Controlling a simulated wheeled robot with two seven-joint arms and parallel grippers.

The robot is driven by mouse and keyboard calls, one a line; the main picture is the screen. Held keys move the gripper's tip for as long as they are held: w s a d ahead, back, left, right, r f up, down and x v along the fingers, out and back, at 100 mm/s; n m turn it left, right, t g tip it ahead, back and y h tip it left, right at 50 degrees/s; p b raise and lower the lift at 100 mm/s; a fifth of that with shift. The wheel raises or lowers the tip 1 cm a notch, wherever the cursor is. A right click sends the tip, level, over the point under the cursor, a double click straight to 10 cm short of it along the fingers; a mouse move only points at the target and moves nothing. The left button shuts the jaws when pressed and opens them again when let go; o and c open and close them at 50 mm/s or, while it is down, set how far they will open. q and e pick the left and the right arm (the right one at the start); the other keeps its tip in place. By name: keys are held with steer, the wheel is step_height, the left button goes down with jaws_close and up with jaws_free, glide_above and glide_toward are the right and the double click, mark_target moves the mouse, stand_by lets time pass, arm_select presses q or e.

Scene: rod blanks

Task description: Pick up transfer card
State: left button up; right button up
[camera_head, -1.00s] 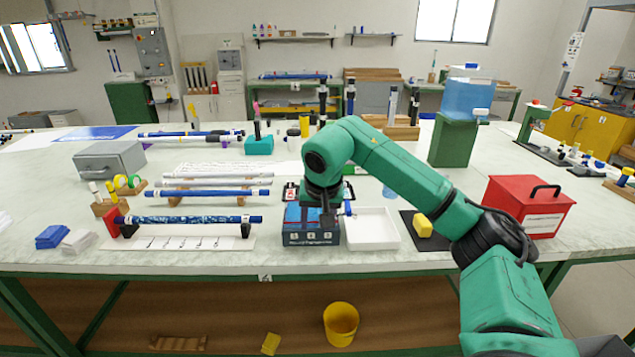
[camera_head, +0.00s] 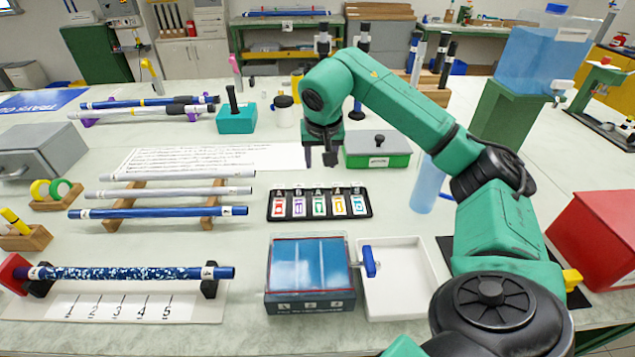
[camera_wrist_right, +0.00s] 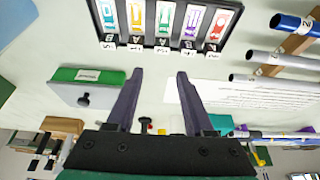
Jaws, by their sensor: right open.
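The transfer cards (camera_head: 319,206) stand in a row of coloured symbols in a black holder in the middle of the table. Several cards with lettered tabs sit side by side; they also show at the top of the right wrist view (camera_wrist_right: 164,17). My right gripper (camera_head: 322,160) is above the table, behind the holder in the head view, pointing down. Its two fingers are apart with nothing between them, as the right wrist view also shows (camera_wrist_right: 155,78). It does not touch the cards. My left gripper is not in view.
A green box with a grey lid (camera_head: 377,152) stands close right of my gripper. A blue-windowed box (camera_head: 308,270) and white tray (camera_head: 398,285) lie in front of the holder. Rods on wooden racks (camera_head: 160,212) lie to the left. A printed sheet (camera_head: 215,158) lies behind.

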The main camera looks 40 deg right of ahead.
glide_above(318, 185)
steer(key=s+a, duration=0.2)
steer(key=s, duration=0.1)
steer(key=f, duration=0.5)
steer(key=shift+w+d+f, duration=0.2)
steer(key=shift+d+f, duration=0.05)
steer(key=shift+f, duration=0.05)
steer(key=x, duration=0.2)
steer(key=p+x, duration=0.1)
steer(key=x, duration=0.3)
steer(key=shift+w+d+f, duration=0.1)
steer(key=shift+w+f, duration=0.05)
steer(key=shift+w, duration=0.25)
steer(key=shift+w+d+f, duration=0.1)
steer(key=shift+f, duration=0.1)
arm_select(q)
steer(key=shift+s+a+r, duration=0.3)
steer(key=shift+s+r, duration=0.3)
arm_select(e)
jaws_close()
